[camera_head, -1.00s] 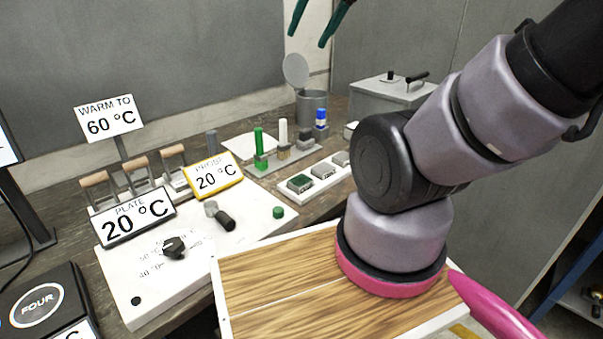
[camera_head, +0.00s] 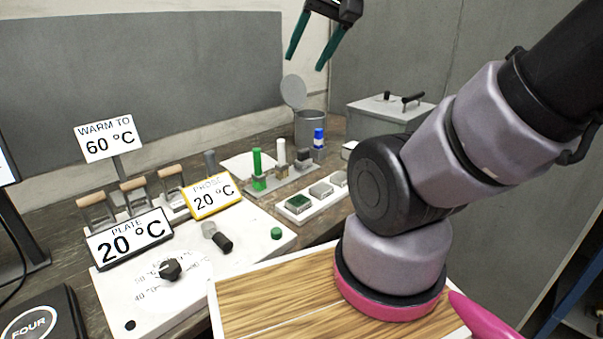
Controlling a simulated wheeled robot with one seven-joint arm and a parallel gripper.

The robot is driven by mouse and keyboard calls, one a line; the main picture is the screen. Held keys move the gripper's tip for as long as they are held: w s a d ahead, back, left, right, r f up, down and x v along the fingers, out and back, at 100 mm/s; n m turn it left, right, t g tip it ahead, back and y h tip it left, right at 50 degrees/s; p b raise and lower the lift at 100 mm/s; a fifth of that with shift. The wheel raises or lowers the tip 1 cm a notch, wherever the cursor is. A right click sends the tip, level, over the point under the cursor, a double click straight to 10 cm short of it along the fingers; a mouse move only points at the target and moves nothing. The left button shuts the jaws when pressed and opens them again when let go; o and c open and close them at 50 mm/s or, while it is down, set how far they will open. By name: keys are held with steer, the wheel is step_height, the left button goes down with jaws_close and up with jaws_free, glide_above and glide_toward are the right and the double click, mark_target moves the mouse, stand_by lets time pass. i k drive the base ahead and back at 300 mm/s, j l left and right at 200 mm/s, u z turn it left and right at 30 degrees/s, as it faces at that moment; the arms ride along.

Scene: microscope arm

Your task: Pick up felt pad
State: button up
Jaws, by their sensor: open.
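Several small square blocks sit in a white tray (camera_head: 317,199) on the bench. One has a dark green top (camera_head: 298,203) and the others have grey tops (camera_head: 321,189). I cannot tell for sure which of these, if any, is the felt pad. My gripper (camera_head: 304,62) hangs at the top of the head view, fingers pointing down. Its two green fingers are apart with nothing between them. It is well above the bench, clear of the tray.
An open-lidded metal can (camera_head: 310,128) and a grey box (camera_head: 386,115) are behind. A white control panel (camera_head: 230,243) with a knob and temperature signs fills the left. My arm covers the right.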

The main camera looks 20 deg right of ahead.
mark_target(303, 161)
steer(key=i+l+u, duration=0.15)
steer(key=l, duration=0.4)
steer(key=i+l+u, duration=0.1)
steer(key=l, duration=0.4)
steer(key=i+l+u, duration=0.15)
steer(key=l, duration=0.4)
steer(key=k, duration=0.1)
